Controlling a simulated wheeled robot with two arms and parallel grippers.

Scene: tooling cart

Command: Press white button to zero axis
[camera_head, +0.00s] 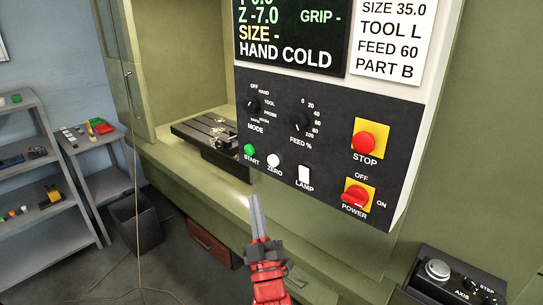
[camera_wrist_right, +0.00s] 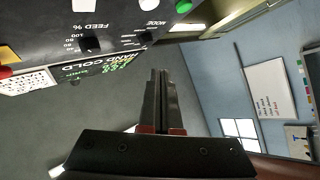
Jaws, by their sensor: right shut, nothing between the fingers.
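The white round button (camera_head: 274,160), labelled ZERO, is on the dark control panel between the green START button (camera_head: 249,150) and the white LAMP switch (camera_head: 304,174). In the right wrist view the white button (camera_wrist_right: 146,3) is at the top edge, left of the green button (camera_wrist_right: 183,6). My right gripper (camera_head: 253,198) is red with long grey fingers, shut and empty. Its fingertips appear below the ZERO button in the head view, apart from it. The fingers also show in the wrist view (camera_wrist_right: 160,74). My left gripper is not in view.
The panel also carries a red STOP button (camera_head: 364,141), a red POWER switch (camera_head: 355,196), and MODE and FEED dials. A screen (camera_head: 291,38) reads HAND COLD. A pendant box (camera_head: 455,278) is at lower right. Grey shelves and a dark bin (camera_head: 137,224) are at left.

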